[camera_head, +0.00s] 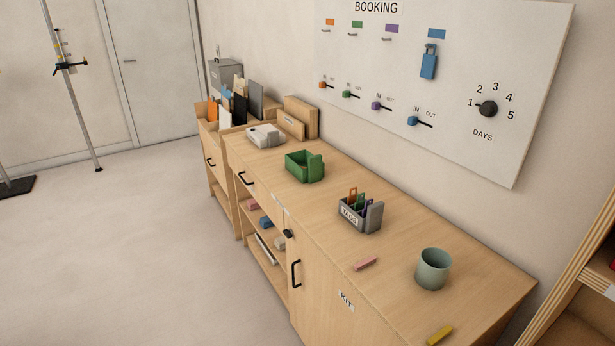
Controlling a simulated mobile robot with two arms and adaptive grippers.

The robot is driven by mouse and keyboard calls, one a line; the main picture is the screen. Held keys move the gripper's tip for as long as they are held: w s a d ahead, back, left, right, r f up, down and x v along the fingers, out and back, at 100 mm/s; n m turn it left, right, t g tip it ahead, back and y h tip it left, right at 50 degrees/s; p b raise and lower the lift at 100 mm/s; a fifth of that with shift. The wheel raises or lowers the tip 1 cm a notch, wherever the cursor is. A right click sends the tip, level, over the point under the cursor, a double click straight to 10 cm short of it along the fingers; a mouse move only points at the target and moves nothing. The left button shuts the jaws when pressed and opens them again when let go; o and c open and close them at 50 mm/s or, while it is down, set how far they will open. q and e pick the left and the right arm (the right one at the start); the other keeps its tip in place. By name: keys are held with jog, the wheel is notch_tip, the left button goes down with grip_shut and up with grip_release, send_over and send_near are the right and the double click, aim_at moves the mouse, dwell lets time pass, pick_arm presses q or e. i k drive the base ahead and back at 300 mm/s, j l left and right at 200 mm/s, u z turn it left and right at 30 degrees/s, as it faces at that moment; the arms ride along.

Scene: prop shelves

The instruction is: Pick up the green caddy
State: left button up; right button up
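The green caddy (304,166) stands upright on the wooden cabinet top, toward the middle of the counter. It is an open box with a taller panel at its right end, and it looks empty from here. Neither of my grippers is in the head view, so their state and distance from the caddy do not show.
A grey tags holder (353,221), a pink stick (366,264), a green cup (433,268) and a yellow stick (440,334) lie nearer on the counter (315,210). A white device (265,136) stands behind the caddy. The booking board (450,90) hangs above. Open floor (130,250) lies left.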

aim_at(314, 172)
jog(key=i+j+z, duration=0.1)
jog(key=i+j, duration=0.3)
jog(key=j, duration=0.25)
jog(key=i+j+z, duration=0.25)
jog(key=i+j, duration=0.15)
jog(key=j, duration=0.25)
jog(key=i+j+z, duration=0.1)
jog(key=j, duration=0.3)
jog(key=i+j, duration=0.25)
jog(key=j+z, duration=0.05)
jog(key=j, duration=0.05)
